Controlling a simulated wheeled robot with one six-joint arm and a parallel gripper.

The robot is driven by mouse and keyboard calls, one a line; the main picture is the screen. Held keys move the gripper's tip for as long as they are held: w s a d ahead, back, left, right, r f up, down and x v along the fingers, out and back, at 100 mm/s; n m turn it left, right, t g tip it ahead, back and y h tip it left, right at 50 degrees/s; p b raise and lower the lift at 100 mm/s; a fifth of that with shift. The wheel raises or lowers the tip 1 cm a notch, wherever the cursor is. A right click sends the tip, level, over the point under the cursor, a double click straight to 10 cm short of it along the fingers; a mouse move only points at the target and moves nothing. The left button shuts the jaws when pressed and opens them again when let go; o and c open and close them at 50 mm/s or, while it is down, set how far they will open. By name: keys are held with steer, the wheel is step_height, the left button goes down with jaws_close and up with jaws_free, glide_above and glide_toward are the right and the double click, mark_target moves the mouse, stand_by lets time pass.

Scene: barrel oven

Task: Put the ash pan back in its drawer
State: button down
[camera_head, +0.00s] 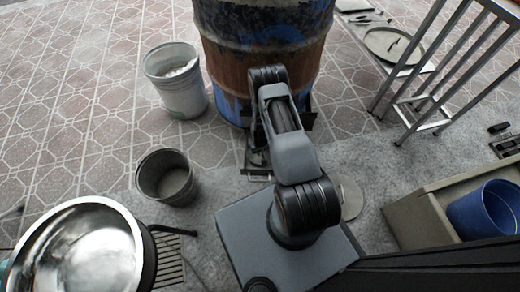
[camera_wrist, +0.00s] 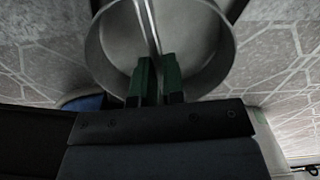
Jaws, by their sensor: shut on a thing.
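In the wrist view my gripper (camera_wrist: 158,62) has its two green fingers close together, shut on a thin pale bar (camera_wrist: 150,28). The bar looks like the handle of the ash pan, but I cannot clearly tell how it joins. Beyond the fingers is a round grey vessel (camera_wrist: 218,48) with a raised wall; I cannot tell whether it belongs to the bar. In the head view my arm reaches to the foot of the rusty blue barrel oven (camera_head: 222,62). It hides my fingers and most of the low front, so the drawer opening is not clear.
A dark bucket (camera_head: 151,190) and a white bucket (camera_head: 183,98) stand left of the barrel. A shiny bowl (camera_head: 72,250) is at the lower left. A blue tub (camera_head: 488,212) sits at the lower right, below a metal rack (camera_head: 440,75).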

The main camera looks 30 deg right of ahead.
steer(key=shift+f, duration=0.75)
steer(key=shift+w+f, duration=0.1)
steer(key=shift+w, duration=0.05)
steer(key=w, duration=0.1)
steer(key=w+d+b, duration=0.1)
steer(key=w+b, duration=0.1)
steer(key=shift+d+f, duration=0.1)
steer(key=shift+d, duration=0.25)
steer(key=shift+w+d+f+b, duration=0.1)
steer(key=shift+w+f+b, duration=0.1)
steer(key=shift+f+b, duration=0.25)
steer(key=shift+f, duration=0.15)
steer(key=c, duration=1.2)
jaws_free()
